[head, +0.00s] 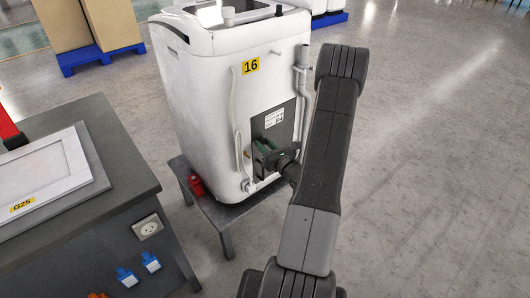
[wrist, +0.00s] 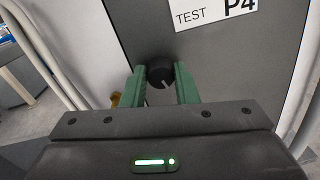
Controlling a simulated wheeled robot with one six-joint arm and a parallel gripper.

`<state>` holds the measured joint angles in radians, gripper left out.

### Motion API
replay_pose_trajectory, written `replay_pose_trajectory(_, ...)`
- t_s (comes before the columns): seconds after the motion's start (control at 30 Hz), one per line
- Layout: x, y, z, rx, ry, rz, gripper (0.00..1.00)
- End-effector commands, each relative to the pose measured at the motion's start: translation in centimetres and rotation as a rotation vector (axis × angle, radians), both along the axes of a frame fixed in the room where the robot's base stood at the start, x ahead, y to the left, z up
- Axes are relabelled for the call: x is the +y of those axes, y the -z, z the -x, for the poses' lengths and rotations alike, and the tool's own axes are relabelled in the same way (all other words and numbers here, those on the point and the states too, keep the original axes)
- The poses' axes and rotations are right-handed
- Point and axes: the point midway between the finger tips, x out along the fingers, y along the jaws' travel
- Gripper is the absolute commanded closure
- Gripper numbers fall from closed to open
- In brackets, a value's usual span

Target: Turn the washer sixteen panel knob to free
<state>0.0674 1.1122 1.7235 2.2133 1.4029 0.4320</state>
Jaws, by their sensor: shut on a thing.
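The washer (head: 233,100) is white, bears a yellow label "16" and stands on a low grey stand. Its dark panel (head: 287,124) carries a white label, which reads "TEST P4" in the wrist view (wrist: 214,13). The knob (wrist: 160,72) is round and black with a light pointer line, below the label. My gripper (wrist: 161,88) has green fingers, one on each side of the knob, and is shut on it. In the head view my gripper (head: 266,148) is at the panel, and the knob is hidden there. The position names around the knob cannot be read.
White hoses (head: 299,92) run along the washer beside the panel. A red object (head: 196,186) sits on the stand (head: 226,219). A grey workbench (head: 112,185) with a "G25" frame is at the left. The floor to the right is clear.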

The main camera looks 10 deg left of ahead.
Motion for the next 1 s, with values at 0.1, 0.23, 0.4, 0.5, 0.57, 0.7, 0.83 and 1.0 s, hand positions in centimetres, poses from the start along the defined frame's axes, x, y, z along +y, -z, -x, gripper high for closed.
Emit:
replay_pose_trajectory(0.1,-0.01,0.82,-0.03,-0.092,0.0,0.068,0.96)
replay_pose_trajectory(0.23,0.0,0.85,-0.01,-0.191,0.0,0.146,0.96)
replay_pose_trajectory(0.4,0.0,0.88,-0.03,-0.318,0.001,0.245,0.96)
replay_pose_trajectory(0.5,-0.01,0.89,-0.02,-0.393,0.002,0.303,0.96)
replay_pose_trajectory(0.57,-0.01,0.91,-0.01,-0.438,0.0,0.338,0.96)
replay_pose_trajectory(0.7,-0.01,0.94,-0.01,-0.543,0.001,0.42,0.96)
replay_pose_trajectory(0.83,-0.01,0.97,-0.01,-0.64,0.001,0.496,0.96)
replay_pose_trajectory(1.0,-0.02,0.93,-0.03,-0.762,0.001,0.592,0.96)
